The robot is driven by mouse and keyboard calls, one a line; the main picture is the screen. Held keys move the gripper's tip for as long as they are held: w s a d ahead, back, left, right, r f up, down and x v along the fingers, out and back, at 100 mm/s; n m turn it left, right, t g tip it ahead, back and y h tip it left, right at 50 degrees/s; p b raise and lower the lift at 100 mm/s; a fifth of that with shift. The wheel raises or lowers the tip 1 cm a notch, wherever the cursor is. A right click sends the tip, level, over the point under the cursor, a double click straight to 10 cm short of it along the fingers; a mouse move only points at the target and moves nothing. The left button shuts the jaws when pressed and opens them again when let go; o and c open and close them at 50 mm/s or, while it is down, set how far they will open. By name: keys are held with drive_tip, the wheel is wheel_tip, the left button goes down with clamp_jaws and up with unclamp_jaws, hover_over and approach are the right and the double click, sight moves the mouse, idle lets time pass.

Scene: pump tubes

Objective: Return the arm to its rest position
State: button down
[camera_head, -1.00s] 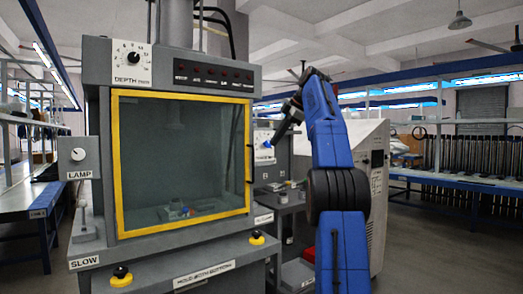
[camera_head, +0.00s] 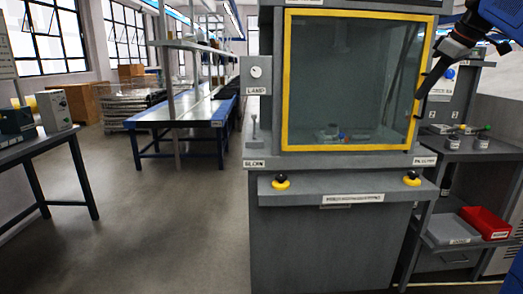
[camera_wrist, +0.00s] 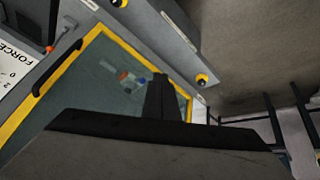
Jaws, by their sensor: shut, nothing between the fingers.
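My arm (camera_head: 497,18) is blue and shows at the upper right of the head view, partly cut off by the edge. My gripper (camera_head: 424,88) is dark and points down and left, in front of the right side of the yellow door frame (camera_head: 288,82). Whether it touches the frame cannot be told. In the wrist view my gripper (camera_wrist: 161,98) is shut with nothing held, and the machine's yellow-framed window lies beyond it.
The grey machine (camera_head: 330,240) has two yellow-black buttons on its front ledge. At right, a grey side stand holds a red bin (camera_head: 484,222) and a grey tray (camera_head: 452,229). A bench (camera_head: 30,148) stands at far left. The floor (camera_head: 180,220) left of the machine is clear.

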drive_tip(key=s+a+f+m+h, duration=0.1)
drive_tip(key=s+a+f+m, duration=0.3)
drive_tip(key=s+a+f, duration=1)
drive_tip(key=s+a+f+m, duration=0.1)
drive_tip(key=s+f+m, duration=0.1)
drive_tip(key=s+f, duration=0.7)
drive_tip(key=s+a+f+m+h, duration=0.1)
drive_tip(key=s+f, duration=0.9)
drive_tip(key=f, duration=0.6)
drive_tip(key=shift+a+f+m+g, duration=0.25)
drive_tip(key=shift+f+m+g, duration=0.15)
